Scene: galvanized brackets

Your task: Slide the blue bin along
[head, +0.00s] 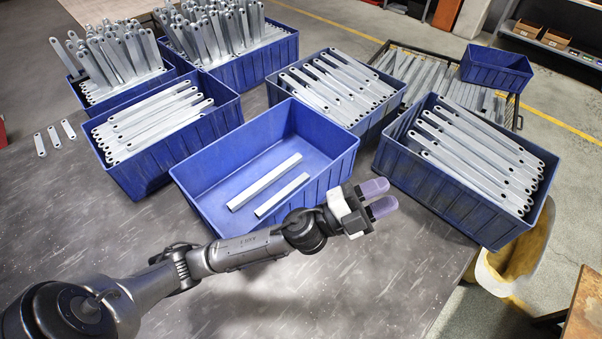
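Several blue bins stand on the dark table, and I cannot tell which one the task means. The nearest, middle blue bin (232,172) holds only two pale metal bars (264,182) on its floor. My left gripper (378,197) is open, its two purple fingertips a little apart with nothing between them. It is just off the near right corner of the middle bin, in the gap before the right blue bin (425,190). My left arm covers part of the middle bin's near side. I cannot tell whether the gripper touches a bin. My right gripper is not in view.
A left blue bin (150,176), a back-middle bin (378,121) and the right bin hold galvanized brackets. More filled bins stand behind. Three loose brackets (54,138) lie at left. The table's front left is clear. A yellow container (515,265) is beyond the right edge.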

